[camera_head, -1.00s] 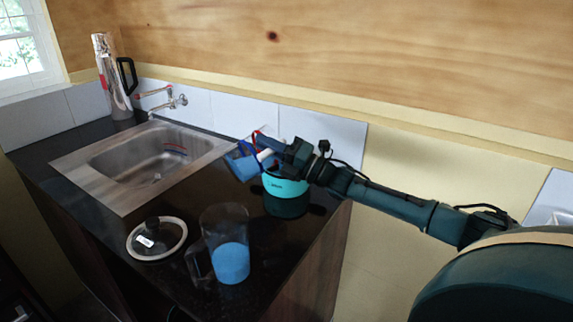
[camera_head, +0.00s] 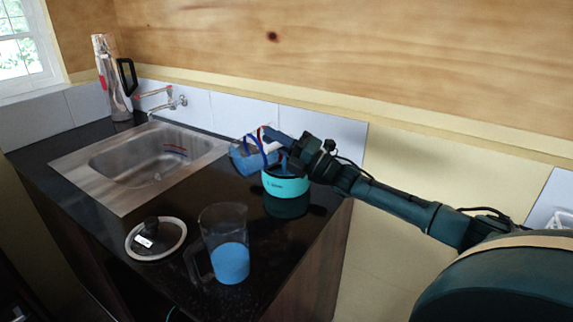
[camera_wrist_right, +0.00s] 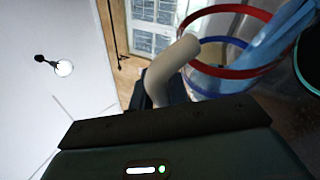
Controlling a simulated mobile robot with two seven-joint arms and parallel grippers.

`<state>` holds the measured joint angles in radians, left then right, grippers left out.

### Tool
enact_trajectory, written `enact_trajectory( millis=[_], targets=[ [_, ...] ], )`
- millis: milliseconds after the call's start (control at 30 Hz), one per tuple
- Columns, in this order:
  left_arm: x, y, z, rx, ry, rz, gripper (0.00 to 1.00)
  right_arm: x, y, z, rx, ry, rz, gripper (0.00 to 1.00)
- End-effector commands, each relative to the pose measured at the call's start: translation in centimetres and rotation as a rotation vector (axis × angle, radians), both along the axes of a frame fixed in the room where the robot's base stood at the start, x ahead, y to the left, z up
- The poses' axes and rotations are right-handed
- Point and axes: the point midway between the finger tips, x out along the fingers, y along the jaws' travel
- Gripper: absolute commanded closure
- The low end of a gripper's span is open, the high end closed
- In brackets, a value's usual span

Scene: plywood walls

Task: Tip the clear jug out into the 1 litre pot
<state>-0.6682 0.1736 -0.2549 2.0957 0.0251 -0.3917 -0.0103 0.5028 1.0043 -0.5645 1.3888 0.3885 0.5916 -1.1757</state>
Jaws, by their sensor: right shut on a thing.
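My right gripper (camera_head: 283,142) is shut on the white handle of a clear jug (camera_head: 247,161) with a red rim and a blue band. The jug holds blue contents and is tilted above the counter, next to the teal pot (camera_head: 286,183). In the right wrist view the jug's red rim (camera_wrist_right: 238,73) and white handle show, with the blue contents reaching the rim. The dark inside of the pot (camera_wrist_right: 308,75) shows at the right edge there. I cannot tell whether any has fallen into the pot. My left gripper is out of view.
A second see-through jug (camera_head: 231,262) with blue contents stands upright near the counter's front edge. A glass lid (camera_head: 155,240) lies to its left. The sink (camera_head: 140,168) is behind, and a tall steel flask (camera_head: 113,80) stands at the back left.

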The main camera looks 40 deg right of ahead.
Motion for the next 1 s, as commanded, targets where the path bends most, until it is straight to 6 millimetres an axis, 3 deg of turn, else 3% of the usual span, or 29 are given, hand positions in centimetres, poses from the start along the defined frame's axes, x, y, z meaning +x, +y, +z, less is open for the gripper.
enact_trajectory(
  millis=[1000],
  targets=[
    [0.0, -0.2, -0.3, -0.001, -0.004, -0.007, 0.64, 0.0, -1.1, 0.8, 0.114, -0.002, 0.000, 1.00]
  ],
)
